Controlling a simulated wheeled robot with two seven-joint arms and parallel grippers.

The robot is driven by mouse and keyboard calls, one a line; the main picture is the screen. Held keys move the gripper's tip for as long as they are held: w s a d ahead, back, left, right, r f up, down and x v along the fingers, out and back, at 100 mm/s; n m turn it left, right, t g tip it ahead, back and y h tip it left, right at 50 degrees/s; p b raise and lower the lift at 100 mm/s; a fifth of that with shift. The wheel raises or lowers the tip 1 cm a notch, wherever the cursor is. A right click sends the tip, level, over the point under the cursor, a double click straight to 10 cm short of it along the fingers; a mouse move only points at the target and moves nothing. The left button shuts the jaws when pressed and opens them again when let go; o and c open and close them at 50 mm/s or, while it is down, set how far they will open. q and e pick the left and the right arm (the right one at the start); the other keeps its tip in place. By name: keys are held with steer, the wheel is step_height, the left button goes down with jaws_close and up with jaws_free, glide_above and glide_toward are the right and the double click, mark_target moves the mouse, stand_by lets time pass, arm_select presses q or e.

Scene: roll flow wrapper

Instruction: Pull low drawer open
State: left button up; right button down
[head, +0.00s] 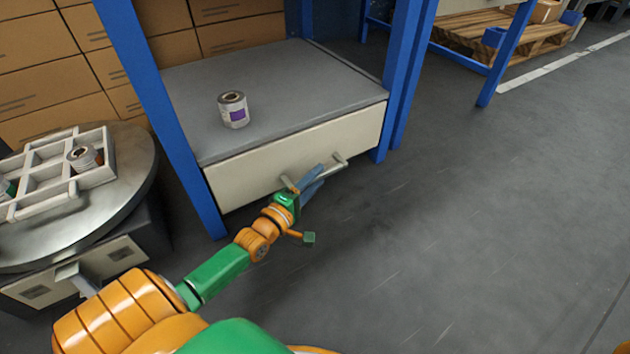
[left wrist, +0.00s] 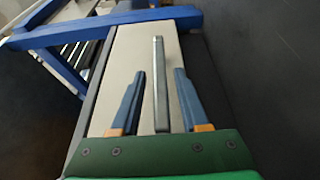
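The low drawer (head: 250,168) has a cream front under a grey top between blue posts, and it looks closed. Its metal bar handle (head: 338,161) runs along the front and is partly hidden by my left gripper (head: 316,180). In the left wrist view the drawer front (left wrist: 140,65) shows behind the handle (left wrist: 160,85). The handle lies between the two blue fingers of my left gripper (left wrist: 158,95), with a visible gap on each side. The fingers are open. My right gripper is not in view.
A roll with a purple label (head: 233,109) stands on the grey top (head: 290,75). A round metal table (head: 120,195) with a white divided tray (head: 60,190) stands at left. Cardboard boxes (head: 40,60) are stacked behind. The floor (head: 480,220) at right is clear.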

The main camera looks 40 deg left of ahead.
arm_select(q)
jaws_close()
stand_by(1.2)
